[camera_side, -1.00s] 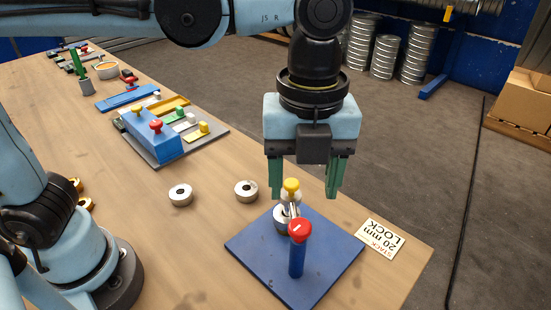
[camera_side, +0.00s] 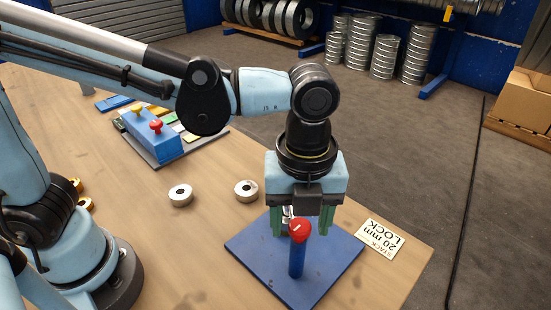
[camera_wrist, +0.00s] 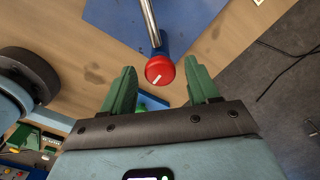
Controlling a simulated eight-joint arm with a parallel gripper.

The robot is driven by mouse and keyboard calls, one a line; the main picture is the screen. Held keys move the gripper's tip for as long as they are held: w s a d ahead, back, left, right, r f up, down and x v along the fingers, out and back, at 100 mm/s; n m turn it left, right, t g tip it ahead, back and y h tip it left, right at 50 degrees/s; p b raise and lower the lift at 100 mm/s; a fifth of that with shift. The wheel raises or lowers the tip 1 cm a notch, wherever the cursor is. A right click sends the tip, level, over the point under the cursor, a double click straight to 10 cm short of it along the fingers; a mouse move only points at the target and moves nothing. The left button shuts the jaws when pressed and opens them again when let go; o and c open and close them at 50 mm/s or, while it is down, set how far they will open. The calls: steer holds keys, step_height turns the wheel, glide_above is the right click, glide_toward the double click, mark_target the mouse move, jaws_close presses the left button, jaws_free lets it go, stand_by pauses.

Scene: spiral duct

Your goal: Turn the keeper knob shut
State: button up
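A red knob (camera_side: 299,230) with a white line on top sits on an upright blue post (camera_side: 297,260) on a blue plate (camera_side: 265,258). The red knob also shows in the wrist view (camera_wrist: 160,70), just beyond the gap between my fingers, with a metal bar (camera_wrist: 150,20) running from behind it to the top edge. My gripper (camera_side: 303,221) is low over the plate, pointing down, with its green fingers apart and nothing between them that I can make out. It hides most of the silver part behind the post. I cannot tell whether the fingers straddle the red knob.
Two silver rings, one (camera_side: 246,190) nearer the plate and one (camera_side: 180,195) further left, lie on the table. A blue block (camera_side: 150,133) with yellow and red knobs stands behind. The table's right edge is close.

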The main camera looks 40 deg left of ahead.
steer(key=c, duration=0.9)
steer(key=shift+c, duration=0.2)
steer(key=shift+m, duration=0.3)
steer(key=m, duration=0.3)
steer(key=shift+m, duration=0.3)
steer(key=m, duration=0.3)
steer(key=shift+m, duration=0.3)
steer(key=m, duration=0.6)
steer(key=shift+m, duration=0.4)
steer(key=o, duration=1)
